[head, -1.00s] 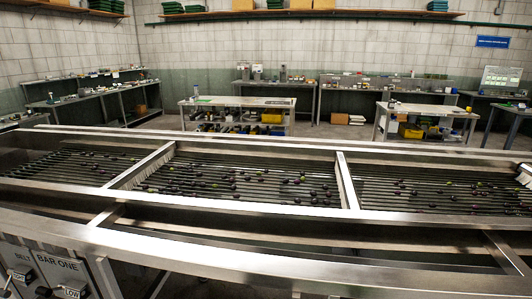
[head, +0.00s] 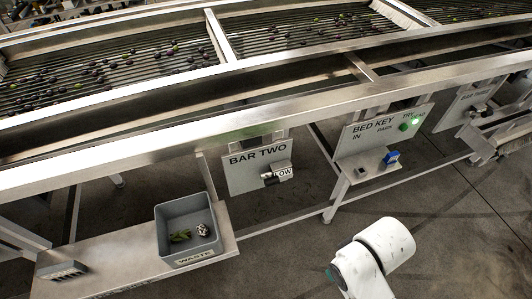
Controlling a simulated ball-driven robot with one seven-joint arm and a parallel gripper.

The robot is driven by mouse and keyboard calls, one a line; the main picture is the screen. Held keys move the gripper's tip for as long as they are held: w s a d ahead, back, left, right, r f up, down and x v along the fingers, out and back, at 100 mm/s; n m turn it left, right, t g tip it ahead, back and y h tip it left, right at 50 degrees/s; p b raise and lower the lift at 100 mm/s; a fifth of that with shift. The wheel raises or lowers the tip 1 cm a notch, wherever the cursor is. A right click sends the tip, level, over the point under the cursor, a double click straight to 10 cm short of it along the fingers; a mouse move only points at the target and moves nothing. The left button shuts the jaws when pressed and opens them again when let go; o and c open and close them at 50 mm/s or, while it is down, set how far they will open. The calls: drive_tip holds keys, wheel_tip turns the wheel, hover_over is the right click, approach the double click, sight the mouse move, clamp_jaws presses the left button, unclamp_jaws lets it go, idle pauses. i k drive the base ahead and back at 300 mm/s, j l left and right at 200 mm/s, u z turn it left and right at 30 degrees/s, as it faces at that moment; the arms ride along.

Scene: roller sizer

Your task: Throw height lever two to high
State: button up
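The BAR TWO panel (head: 256,165) hangs under the front rail of the sizer in the head view. Its height lever (head: 277,173) has a dark part at the left and a tag reading LOW. A white arm part of mine shows at the lower right of the panel, apart from it. My gripper's fingers are not visible.
A grey WASTE bin (head: 160,232) with leaves and a pale lump stands on a metal shelf (head: 110,262) at lower left. The BED KEY panel (head: 378,130) with a green light and a blue block is to the right. The BAR THREE panel (head: 470,103) is farther right. Open floor lies below BAR TWO.

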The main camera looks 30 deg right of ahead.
sight(268, 181)
drive_tip(key=j+u, duration=0.35)
drive_tip(key=i+j+u, duration=0.1)
drive_tip(key=j+u, duration=0.2)
